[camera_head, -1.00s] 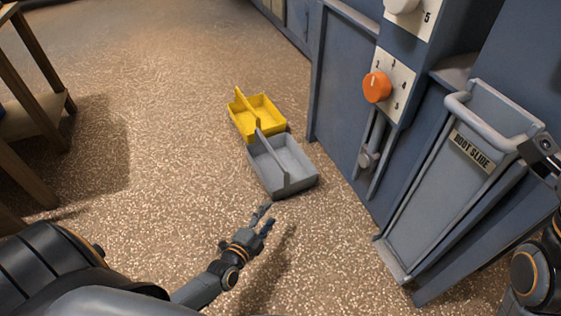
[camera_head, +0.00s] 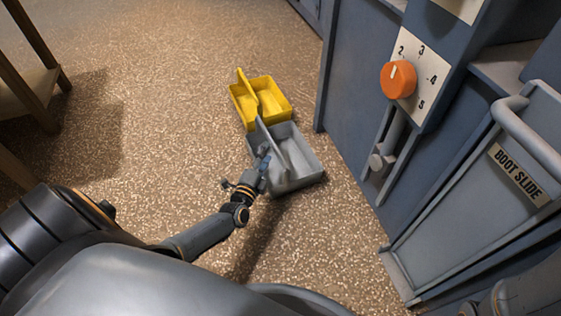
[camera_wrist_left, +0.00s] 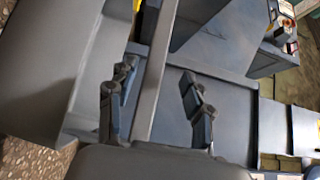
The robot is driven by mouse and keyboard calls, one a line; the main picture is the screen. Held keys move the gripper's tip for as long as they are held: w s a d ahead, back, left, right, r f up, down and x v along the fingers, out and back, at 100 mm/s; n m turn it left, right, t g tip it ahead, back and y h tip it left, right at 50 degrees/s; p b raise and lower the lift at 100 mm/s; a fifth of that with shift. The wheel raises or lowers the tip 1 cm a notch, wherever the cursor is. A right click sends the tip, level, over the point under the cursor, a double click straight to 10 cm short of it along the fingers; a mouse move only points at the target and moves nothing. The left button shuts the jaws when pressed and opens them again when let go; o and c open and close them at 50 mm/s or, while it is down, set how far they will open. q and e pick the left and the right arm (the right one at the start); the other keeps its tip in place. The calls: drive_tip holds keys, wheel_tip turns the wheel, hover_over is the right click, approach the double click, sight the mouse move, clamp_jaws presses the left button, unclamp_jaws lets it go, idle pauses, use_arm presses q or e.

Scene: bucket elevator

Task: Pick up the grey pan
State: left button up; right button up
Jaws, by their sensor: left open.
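The grey pan (camera_head: 303,163) lies on the speckled floor, an open tray with a raised upright bar along its middle. My left gripper (camera_head: 264,162) reaches over the pan's near left side in the head view. In the left wrist view, the fingers of my left gripper (camera_wrist_left: 158,98) are open, one on each side of the pan's grey bar (camera_wrist_left: 158,65). I see a gap on both sides of the bar. The head view does not show the fingertips clearly. My right gripper is not in view.
A yellow pan (camera_head: 273,97) stands against the grey pan's far side. The blue machine with an orange knob (camera_head: 398,80) and a "BOOT SLIDE" panel (camera_head: 470,205) rises on the right. A wooden rack (camera_head: 38,85) stands at far left. Floor left of the pans is clear.

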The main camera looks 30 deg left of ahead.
use_arm(q)
drive_tip(key=w+b, duration=0.1)
drive_tip(key=w, duration=0.1)
drive_tip(key=w+b, duration=0.1)
drive_tip(key=b, duration=0.1)
drive_tip(key=w+a+b, duration=0.1)
drive_tip(key=w+b, duration=0.1)
drive_tip(key=shift+w+f, duration=0.3)
drive_tip(key=shift+r, duration=0.1)
clamp_jaws()
